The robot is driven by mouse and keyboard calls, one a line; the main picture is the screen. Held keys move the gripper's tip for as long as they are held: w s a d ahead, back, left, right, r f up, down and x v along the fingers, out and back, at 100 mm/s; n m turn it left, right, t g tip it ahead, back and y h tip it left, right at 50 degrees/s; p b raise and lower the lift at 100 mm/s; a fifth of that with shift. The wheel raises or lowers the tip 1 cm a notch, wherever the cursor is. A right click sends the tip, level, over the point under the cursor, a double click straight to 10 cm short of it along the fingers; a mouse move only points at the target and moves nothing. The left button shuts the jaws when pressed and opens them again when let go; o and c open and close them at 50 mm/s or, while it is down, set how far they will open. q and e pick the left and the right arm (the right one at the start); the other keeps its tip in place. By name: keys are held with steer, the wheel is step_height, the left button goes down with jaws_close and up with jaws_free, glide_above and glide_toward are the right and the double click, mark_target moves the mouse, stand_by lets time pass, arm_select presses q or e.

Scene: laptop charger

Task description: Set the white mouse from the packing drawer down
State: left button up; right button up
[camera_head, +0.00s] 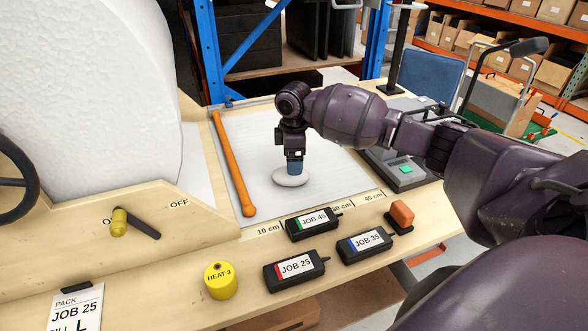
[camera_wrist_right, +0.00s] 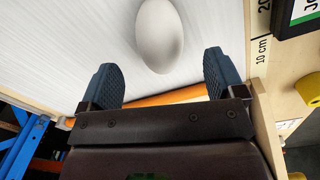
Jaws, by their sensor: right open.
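The white mouse (camera_head: 291,177) lies on the white ruled mat (camera_head: 340,165) of the bench, just behind the 10 cm edge mark. It also shows as a smooth oval in the right wrist view (camera_wrist_right: 159,36). My right gripper (camera_head: 294,168) is directly above the mouse in the head view, pointing down. Its blue-grey fingers (camera_wrist_right: 163,78) are spread wide in the right wrist view, and the mouse lies ahead of the gap with nothing clamped. My left gripper is in neither view. The packing drawer cannot be made out.
An orange bar (camera_head: 231,160) lies along the mat's left side. Black chargers JOB 45 (camera_head: 312,224), JOB 35 (camera_head: 364,246) and JOB 25 (camera_head: 294,270) lie in front. A yellow HEAT 3 weight (camera_head: 220,281) and an orange block (camera_head: 401,214) stand nearby. The mat's back is clear.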

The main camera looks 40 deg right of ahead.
step_height(320, 180, up, 5)
steer(key=shift+f, duration=0.2)
steer(key=shift+s, duration=0.1)
stand_by(0.5)
